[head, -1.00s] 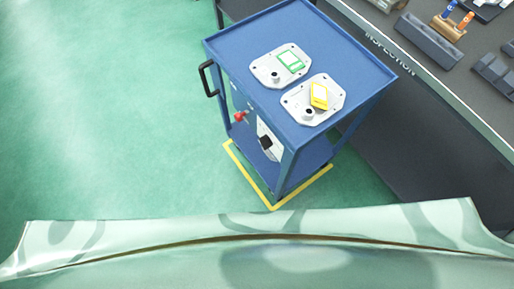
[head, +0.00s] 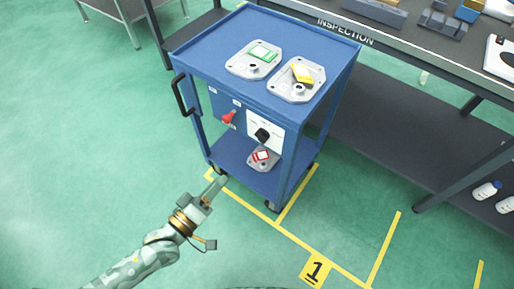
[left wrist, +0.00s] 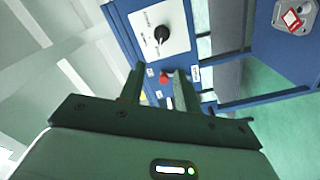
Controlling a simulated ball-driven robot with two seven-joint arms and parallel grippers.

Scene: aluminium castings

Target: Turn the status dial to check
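The status dial is a black knob (head: 262,135) on a white plate (head: 277,133) on the front of the blue cart (head: 205,47). The knob also shows in the left wrist view (left wrist: 161,36), where the plate's lettering is too small to read; I cannot tell its setting. My left gripper (head: 217,187) is in front of the cart, lower left of the dial and apart from it. In the left wrist view its two fingers (left wrist: 158,82) stand apart with nothing held between them. My right gripper is not in view.
A red handle (head: 229,117) sits on the cart front left of the dial. Castings with green (head: 254,58) and yellow (head: 297,80) cards lie on top; one with a red card (head: 262,158) lies on the lower shelf. An inspection bench (head: 400,48) stands right. Floor in front is clear.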

